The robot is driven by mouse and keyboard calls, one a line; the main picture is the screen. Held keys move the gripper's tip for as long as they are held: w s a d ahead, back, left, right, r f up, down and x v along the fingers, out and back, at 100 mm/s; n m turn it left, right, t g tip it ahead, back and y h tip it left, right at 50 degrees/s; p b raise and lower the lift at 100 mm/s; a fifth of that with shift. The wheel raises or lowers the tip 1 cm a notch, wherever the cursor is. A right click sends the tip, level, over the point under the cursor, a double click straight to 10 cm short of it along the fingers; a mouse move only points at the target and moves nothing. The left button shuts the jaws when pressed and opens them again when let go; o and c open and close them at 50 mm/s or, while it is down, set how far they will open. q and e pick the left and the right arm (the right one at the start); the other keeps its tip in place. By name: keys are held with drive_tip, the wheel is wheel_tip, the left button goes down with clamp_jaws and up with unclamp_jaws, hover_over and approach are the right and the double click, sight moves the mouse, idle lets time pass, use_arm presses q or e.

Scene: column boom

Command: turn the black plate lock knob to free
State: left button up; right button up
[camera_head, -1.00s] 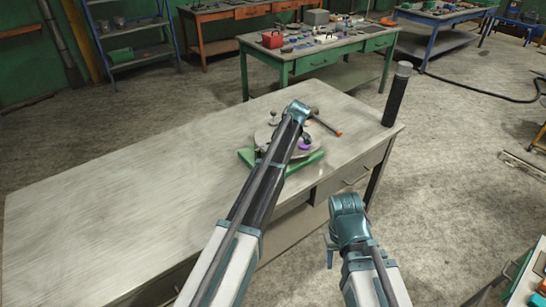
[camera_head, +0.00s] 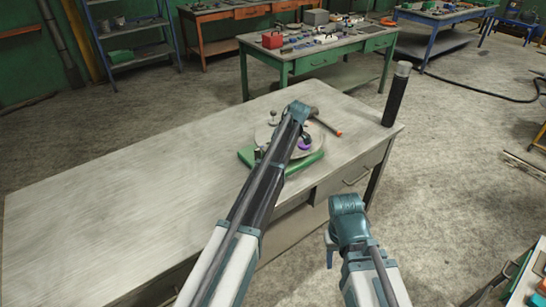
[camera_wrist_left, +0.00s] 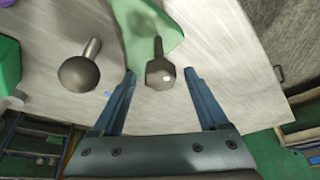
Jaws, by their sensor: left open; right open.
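A round grey plate (camera_head: 264,134) on a green base (camera_head: 247,157) sits on the large workbench, partly hidden by my left arm. My left gripper (camera_head: 296,112) is over this fixture; its fingers are hard to see in the head view. In the left wrist view my left gripper (camera_wrist_left: 160,78) is open. A dark faceted knob (camera_wrist_left: 153,68) on a short stem lies between its fingertips in the picture, with gaps on both sides. A dark ball knob (camera_wrist_left: 79,75) stands to the left, outside the fingers. I cannot tell which is the plate lock knob. My right gripper (camera_head: 331,248) is open and empty, off the bench's front edge.
A purple part (camera_head: 304,144) sits at the plate's right side. A red-tipped bar (camera_head: 328,127) lies behind it. A black post (camera_head: 395,98) stands at the workbench's far right corner. The left part of the workbench (camera_head: 120,205) is clear.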

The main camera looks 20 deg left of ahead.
use_arm(q)
drive_tip(key=p+v, duration=1.2)
drive_tip(key=v, duration=0.1)
drive_tip(key=shift+d+r+p, duration=0.2)
drive_tip(key=shift+r+p, duration=0.1)
drive_tip(key=shift+r, duration=0.1)
drive_tip(key=s+d+f+m+h+b, duration=0.1)
drive_tip(key=s+d+f+m+b, duration=0.2)
drive_tip(key=s+m, duration=0.4)
drive_tip(key=s+d+f+m+h+b, duration=0.1)
drive_tip(key=s+d+f+m+b, duration=0.2)
drive_tip(key=s+m, duration=0.5)
drive_tip(key=s+d+f+m+h+b, duration=0.1)
drive_tip(key=s+d+f+m+b, duration=0.2)
drive_tip(key=s+m, duration=0.5)
drive_tip(key=s+d+f, duration=0.1)
drive_tip(key=s+d, duration=0.1)
drive_tip(key=s, duration=1.1)
drive_tip(key=shift+f, duration=0.25)
